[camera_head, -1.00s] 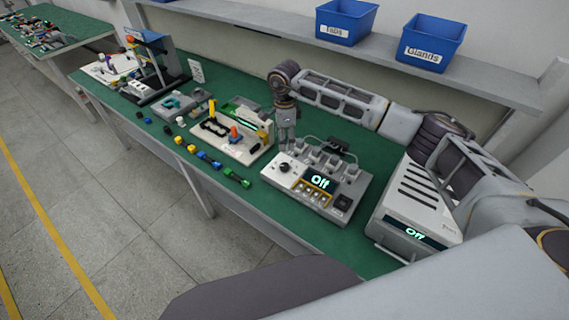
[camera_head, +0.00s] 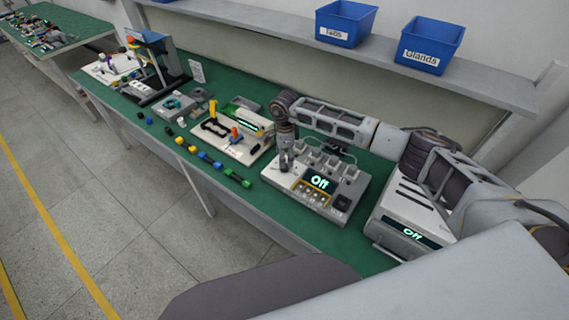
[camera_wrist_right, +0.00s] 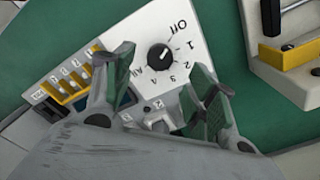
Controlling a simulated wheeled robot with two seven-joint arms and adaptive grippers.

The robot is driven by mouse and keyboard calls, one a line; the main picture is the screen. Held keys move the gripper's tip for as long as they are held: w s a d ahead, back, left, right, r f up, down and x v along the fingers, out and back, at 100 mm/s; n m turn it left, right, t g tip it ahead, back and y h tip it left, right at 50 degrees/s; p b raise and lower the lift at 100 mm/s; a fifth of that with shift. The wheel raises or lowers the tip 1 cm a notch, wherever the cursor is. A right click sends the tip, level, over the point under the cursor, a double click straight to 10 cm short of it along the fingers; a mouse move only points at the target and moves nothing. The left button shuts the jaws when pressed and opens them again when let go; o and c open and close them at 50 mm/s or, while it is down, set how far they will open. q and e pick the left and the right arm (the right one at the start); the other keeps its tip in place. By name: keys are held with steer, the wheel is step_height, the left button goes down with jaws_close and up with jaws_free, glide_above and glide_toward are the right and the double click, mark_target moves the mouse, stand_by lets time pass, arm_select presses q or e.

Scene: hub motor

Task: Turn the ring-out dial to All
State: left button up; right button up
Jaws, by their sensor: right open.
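The ring-out box (camera_head: 325,205) is a pale unit on the green bench, and its lit screen (camera_head: 319,182) reads "Off". Its black ring-out dial (camera_wrist_right: 159,57) shows in the right wrist view, with labels from "Off" through numbers to "All" around it. The white mark on the dial points toward the "Off" side. My right gripper (camera_head: 286,166) is above the dial end of the box and hides the dial in the head view. In the wrist view the right gripper (camera_wrist_right: 158,70) is open, with the dial between its fingertips and nothing held. My left gripper is not in view.
A second pale unit (camera_head: 408,215), also reading "Off", stands to the right. A fixture board (camera_head: 232,140) lies left of the box, with several coloured connectors (camera_head: 210,160) along the bench front. Blue bins (camera_head: 345,22) sit on the shelf above.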

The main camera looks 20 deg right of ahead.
steer(key=shift+f+p, duration=0.4)
steer(key=shift+f, duration=2.4)
steer(key=c, duration=1)
steer(key=shift+c, duration=0.2)
